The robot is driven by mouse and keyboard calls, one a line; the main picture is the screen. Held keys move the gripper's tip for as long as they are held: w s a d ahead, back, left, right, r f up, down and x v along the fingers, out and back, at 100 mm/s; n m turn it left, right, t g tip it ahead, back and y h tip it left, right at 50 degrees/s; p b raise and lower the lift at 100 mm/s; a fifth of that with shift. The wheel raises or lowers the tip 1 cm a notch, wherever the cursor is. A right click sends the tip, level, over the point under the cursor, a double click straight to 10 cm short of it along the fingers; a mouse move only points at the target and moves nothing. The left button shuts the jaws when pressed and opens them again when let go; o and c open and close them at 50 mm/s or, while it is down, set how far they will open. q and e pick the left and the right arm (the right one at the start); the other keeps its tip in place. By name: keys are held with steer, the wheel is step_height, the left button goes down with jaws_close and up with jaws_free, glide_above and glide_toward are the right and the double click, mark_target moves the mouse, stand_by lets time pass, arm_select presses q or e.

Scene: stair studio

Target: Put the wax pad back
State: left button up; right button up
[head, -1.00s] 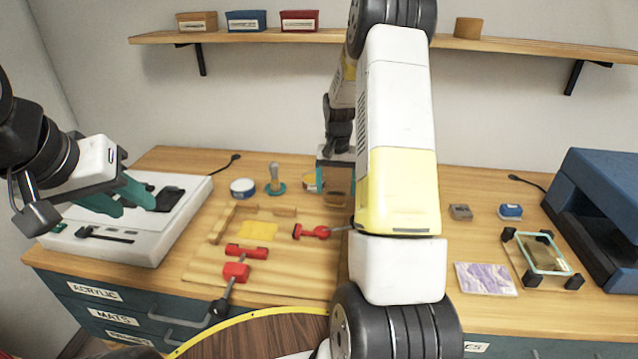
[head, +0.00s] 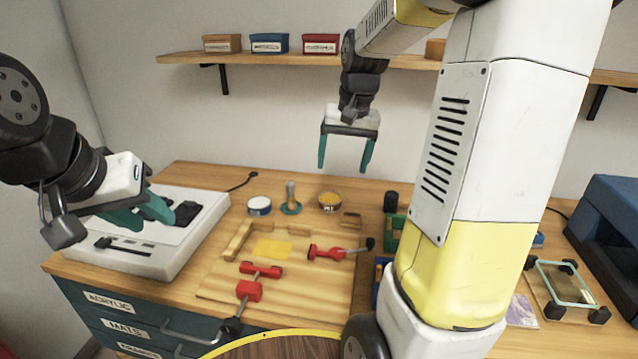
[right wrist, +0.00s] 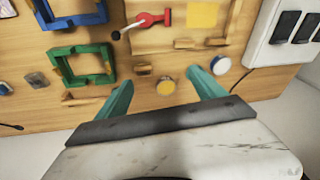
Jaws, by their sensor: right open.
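A round tin with a yellow filling (head: 330,201), which looks like the wax pad, stands on the bench behind the wooden board. My right gripper (head: 344,158) is open and empty, raised above the back of the bench. Its teal fingers (right wrist: 160,90) point down. My left gripper (head: 158,222) has its fingers apart, in front of the white machine at the left, with nothing seen in it.
A blue-and-white tin (head: 259,206) and a wooden-handled stamp (head: 291,200) stand left of the yellow tin. The board (head: 310,288) holds a yellow sheet (head: 274,249) and red clamps (head: 249,290). A green frame (right wrist: 80,66) lies nearby. A shelf (head: 285,57) runs along the wall.

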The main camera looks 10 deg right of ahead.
steer(key=s+a+r+n+t, duration=0.1)
steer(key=s+a, duration=0.3)
steer(key=s, duration=0.5)
steer(key=s+a+r+n+t+y, duration=0.1)
steer(key=s+a+r+n+t, duration=0.1)
steer(key=s, duration=0.7)
steer(key=shift+s+a+r+n+t, duration=0.35)
steer(key=shift+a+r, duration=0.3)
steer(key=shift+a, duration=0.45)
steer(key=shift+s+d, duration=0.1)
